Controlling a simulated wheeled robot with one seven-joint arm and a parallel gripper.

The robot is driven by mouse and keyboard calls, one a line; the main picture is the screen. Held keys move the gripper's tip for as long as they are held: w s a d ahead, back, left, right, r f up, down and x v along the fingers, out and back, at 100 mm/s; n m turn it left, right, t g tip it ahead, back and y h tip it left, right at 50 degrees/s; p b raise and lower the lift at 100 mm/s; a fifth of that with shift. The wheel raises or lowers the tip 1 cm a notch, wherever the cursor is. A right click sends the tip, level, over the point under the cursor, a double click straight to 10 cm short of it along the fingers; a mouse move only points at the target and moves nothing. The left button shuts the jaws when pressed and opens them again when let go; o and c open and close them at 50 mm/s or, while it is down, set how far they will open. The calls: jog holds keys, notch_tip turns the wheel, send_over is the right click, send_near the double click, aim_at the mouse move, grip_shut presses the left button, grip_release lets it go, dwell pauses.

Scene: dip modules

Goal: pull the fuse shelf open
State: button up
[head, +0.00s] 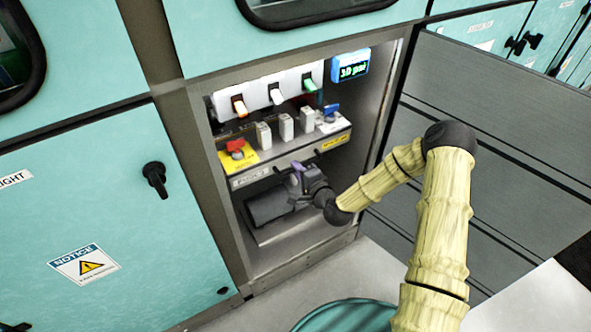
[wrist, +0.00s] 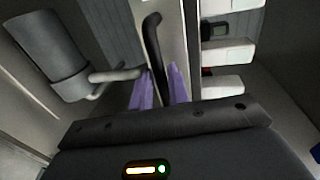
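The fuse shelf (head: 290,161) sits inside the open cabinet, with a label strip along its front and white fuse blocks (head: 285,127) standing on it. My gripper (head: 297,176) is at the shelf's front. In the wrist view the shelf's black handle (wrist: 154,45) runs down between my two purple fingertips (wrist: 160,85). The fingers stand close together with the handle filling the narrow gap, so they look shut on it. The handle's lower end is hidden behind my gripper body. White fuse blocks show at the right of the wrist view (wrist: 228,50).
A red knob on a yellow base (head: 236,149) and a blue switch (head: 331,110) are on the shelf. Switches (head: 276,94) and a blue display (head: 350,66) are above. A grey cylinder (wrist: 48,50) lies below the shelf. The open cabinet door (head: 490,120) stands at right.

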jog(key=shift+w+a+f, duration=0.15)
jog(key=shift+w+a, duration=0.3)
jog(key=shift+w, duration=0.05)
grip_shut()
jog(key=shift+d, duration=0.1)
